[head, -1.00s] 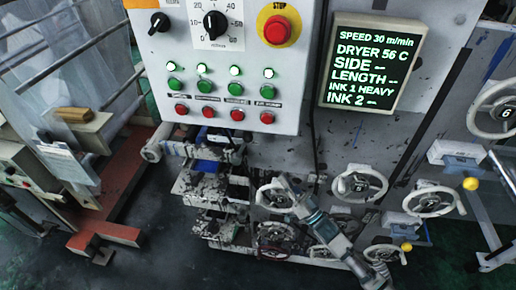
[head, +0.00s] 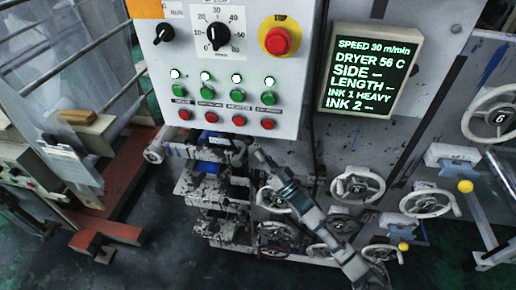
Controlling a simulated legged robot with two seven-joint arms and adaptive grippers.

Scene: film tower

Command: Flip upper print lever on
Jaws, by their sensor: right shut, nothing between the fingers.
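My right gripper (head: 260,154) is shut and empty. A lever with a yellow ball knob (head: 465,186) sits at the right, beside a handwheel. A second yellow ball knob (head: 403,246) sits lower down. I cannot tell for certain which is the print lever of the task. Both knobs are well away from the gripper. My left gripper is not in view.
The control panel (head: 222,130) has dials, lit white lamps, green and red buttons and a red stop button (head: 277,41). A display (head: 367,75) hangs to its right. Several handwheels (head: 357,185) stick out from the machine.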

